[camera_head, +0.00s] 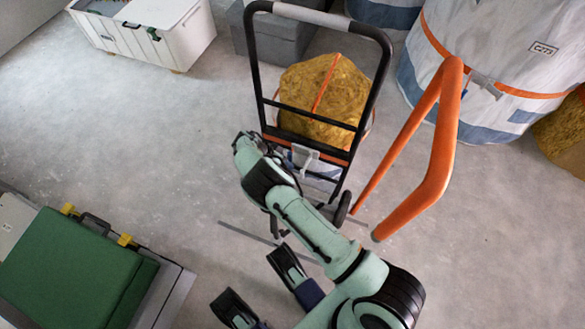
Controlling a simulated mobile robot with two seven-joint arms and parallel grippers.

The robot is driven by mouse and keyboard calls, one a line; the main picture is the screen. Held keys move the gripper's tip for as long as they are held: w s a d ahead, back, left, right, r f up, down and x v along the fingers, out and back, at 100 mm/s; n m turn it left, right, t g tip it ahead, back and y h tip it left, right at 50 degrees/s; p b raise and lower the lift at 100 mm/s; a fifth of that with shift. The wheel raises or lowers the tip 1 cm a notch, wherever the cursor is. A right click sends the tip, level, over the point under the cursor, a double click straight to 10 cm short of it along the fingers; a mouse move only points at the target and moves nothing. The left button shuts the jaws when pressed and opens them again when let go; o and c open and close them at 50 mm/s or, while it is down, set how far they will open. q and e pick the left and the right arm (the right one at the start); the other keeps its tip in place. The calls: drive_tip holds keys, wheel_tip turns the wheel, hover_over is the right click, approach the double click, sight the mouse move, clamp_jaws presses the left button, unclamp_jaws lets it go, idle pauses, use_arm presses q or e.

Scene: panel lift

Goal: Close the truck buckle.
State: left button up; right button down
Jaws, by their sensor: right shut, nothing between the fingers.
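The truck is an upright black hand truck (380,65) with a grey grip bar, in the upper middle. A yellow-brown bale (345,102) stands behind its frame, with an orange strap (325,85) over it. A pale grey buckle (304,157) shows low on the truck's front, partly hidden by my right arm. I cannot tell clearly how its lever stands. My right arm reaches up from the bottom right and bends back down in front of the truck. My right gripper (279,232) shows small and partly hidden below that bend, shut and empty, apart from the buckle.
An orange tubular frame (443,145) stands right of the truck. Large white-and-blue bags (490,45) are at the upper right. A white crate (165,45) stands at the upper left, a green case (70,275) at the lower left. The floor (130,150) between them is clear.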

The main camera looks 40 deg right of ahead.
sight(305, 168)
use_arm(q)
drive_tip(key=shift+s, duration=0.1)
use_arm(e)
drive_tip(key=shift+s+d, duration=0.2)
drive_tip(key=shift+s, duration=0.5)
drive_tip(key=shift+s+d, duration=0.15)
drive_tip(key=shift+s, duration=0.5)
drive_tip(key=shift+r, duration=0.1)
